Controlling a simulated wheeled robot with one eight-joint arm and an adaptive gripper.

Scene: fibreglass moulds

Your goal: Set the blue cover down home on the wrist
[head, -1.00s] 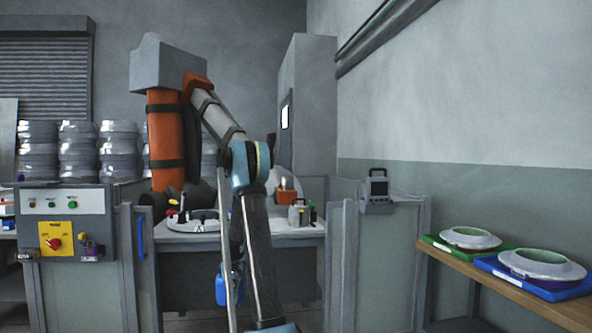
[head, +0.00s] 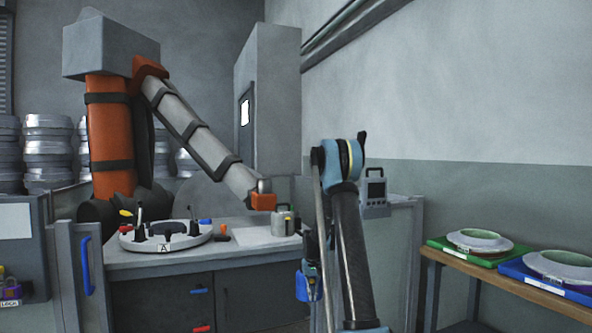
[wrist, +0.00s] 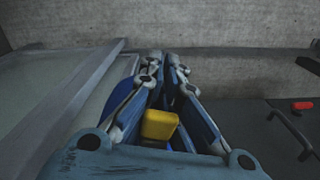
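The blue cover (head: 303,287) hangs at my gripper (head: 312,268) in the head view, low in front of the bench. In the wrist view my gripper (wrist: 161,58) has its fingers close together around a yellow block (wrist: 160,125), with blue surfaces (wrist: 124,100) beside and behind them. Fingers and arm hide much of the cover. The large orange-and-grey robot arm reaches down to the right over the bench. Its wrist (head: 263,201), an orange block with a grey top, is above and left of my gripper, well apart from the cover.
A round white fixture (head: 165,240) marked A, with black handles, sits on the bench (head: 140,262). A grey can (head: 283,223) stands near the wrist. A partition with a handheld box (head: 375,190) stands behind my arm. A wooden table (head: 508,277) with moulds is at right.

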